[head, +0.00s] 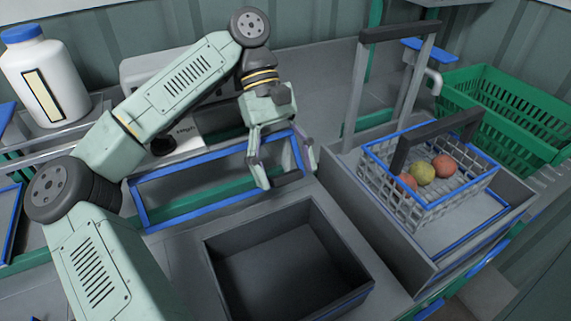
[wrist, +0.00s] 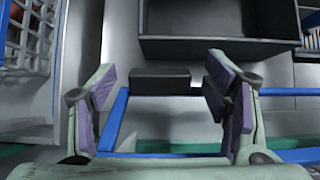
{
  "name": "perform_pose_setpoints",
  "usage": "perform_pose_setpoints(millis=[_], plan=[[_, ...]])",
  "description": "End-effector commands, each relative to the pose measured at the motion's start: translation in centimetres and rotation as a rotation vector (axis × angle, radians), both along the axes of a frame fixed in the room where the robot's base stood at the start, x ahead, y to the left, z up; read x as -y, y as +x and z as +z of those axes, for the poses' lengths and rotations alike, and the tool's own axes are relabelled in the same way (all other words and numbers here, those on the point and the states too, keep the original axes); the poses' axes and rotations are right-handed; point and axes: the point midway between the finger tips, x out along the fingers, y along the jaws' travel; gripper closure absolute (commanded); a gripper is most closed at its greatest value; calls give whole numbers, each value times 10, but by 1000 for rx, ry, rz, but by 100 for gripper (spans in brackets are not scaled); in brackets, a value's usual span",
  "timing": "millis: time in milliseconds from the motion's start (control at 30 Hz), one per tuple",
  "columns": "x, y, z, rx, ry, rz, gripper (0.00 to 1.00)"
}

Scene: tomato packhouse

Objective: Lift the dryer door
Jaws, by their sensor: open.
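The dryer door appears to be the blue-framed panel (head: 140,205) beneath my arm in the head view. It looks lowered. Its blue edge also shows in the wrist view (wrist: 114,120). A dark bar handle (head: 287,179) sits at its near right edge. My gripper (head: 288,170) points down over this handle with its fingers spread. In the wrist view the handle (wrist: 160,82) lies between and just beyond the fingertips of my gripper (wrist: 160,95). The fingers look empty; I cannot tell whether one touches the handle.
An open dark bin (head: 230,245) stands in front of the door. A white bottle (head: 60,85) stands back left.

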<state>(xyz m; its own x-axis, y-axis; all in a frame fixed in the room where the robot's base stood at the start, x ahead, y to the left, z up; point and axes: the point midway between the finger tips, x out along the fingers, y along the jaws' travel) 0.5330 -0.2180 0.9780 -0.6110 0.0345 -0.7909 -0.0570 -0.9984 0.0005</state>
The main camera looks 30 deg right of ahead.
Motion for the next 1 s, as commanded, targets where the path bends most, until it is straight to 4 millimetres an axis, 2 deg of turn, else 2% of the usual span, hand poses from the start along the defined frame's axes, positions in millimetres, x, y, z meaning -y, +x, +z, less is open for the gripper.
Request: perform_pose_setpoints(millis=[167, 600, 1000], plan=[[0, 5, 7, 2, 3, 1, 30], [2, 39, 50, 2, 5, 1, 30], [3, 46, 59, 0, -1, -1, 30]])
